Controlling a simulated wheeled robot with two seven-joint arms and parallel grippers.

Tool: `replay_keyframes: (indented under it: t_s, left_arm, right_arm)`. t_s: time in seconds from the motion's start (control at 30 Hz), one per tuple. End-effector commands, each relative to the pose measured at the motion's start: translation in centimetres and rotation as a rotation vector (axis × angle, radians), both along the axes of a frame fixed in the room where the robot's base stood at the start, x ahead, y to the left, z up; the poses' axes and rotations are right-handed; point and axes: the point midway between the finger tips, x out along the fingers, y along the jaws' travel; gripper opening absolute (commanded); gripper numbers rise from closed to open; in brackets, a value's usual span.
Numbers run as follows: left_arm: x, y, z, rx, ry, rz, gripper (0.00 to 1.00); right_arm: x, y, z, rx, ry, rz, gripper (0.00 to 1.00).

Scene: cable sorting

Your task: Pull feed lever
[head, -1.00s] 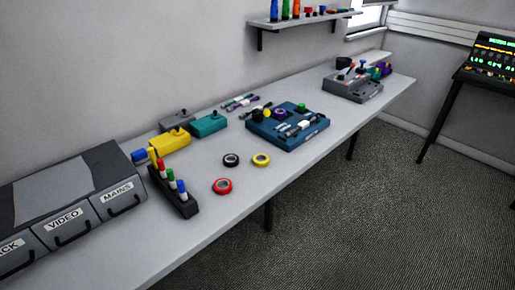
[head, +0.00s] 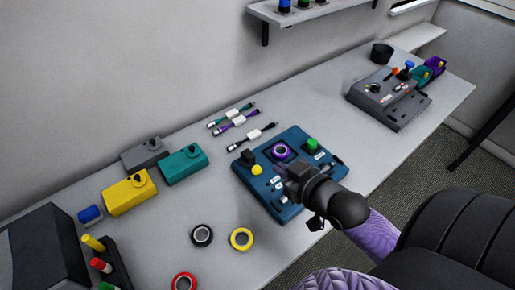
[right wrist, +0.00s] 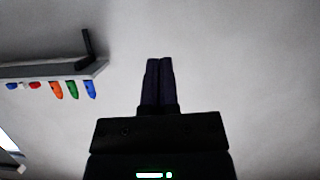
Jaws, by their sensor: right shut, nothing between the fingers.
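A blue control box (head: 262,203) sits on the bench in the head view. It carries a black block (head: 248,157), a yellow knob (head: 257,169), a purple ring (head: 281,150), a green button (head: 313,144) and small white labels. I cannot tell which of these parts is the feed lever. My right gripper (head: 287,170) is over the right middle of the box and hides part of it. In the right wrist view its fingers (right wrist: 158,64) are together and empty, with the wall behind them. My left gripper is out of view.
Yellow (head: 126,194), teal (head: 184,167) and grey (head: 146,153) boxes stand left of the blue box. Tape rolls (head: 241,238) lie in front, cables (head: 232,122) behind. A grey device (head: 384,98) stands at the right. A wall shelf (head: 310,13) is above.

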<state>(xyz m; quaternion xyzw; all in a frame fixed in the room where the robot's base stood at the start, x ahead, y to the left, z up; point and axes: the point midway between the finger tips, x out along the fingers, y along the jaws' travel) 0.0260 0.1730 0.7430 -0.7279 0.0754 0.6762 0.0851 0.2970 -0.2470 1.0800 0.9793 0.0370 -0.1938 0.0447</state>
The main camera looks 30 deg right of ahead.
Motion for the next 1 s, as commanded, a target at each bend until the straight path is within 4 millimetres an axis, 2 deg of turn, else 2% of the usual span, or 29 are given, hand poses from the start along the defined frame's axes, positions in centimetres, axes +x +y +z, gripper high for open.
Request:
replay_keyframes:
  t_s: [0.17, 0.27, 0.7, 0.8, 1.0]
  left_arm:
    - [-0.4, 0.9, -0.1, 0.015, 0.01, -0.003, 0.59]
    - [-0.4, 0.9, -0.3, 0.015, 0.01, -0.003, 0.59]
    - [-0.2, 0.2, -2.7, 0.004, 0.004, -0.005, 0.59]
    - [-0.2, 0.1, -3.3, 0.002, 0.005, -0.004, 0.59]
    - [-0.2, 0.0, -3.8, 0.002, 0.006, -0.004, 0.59]
  right_arm:
    - [0.1, 0.0, -0.1, 0.0, 0.001, -0.001, 0.0]
    - [0.9, 0.0, -0.5, 0.001, -0.002, -0.001, 0.0]
    - [9.5, 0.5, -4.2, -0.001, -0.001, -0.002, 0.0]
    - [9.0, 0.4, -6.1, -0.002, 0.005, -0.001, 0.0]
    - [8.7, 0.2, -7.8, -0.001, 0.002, -0.001, 0.0]
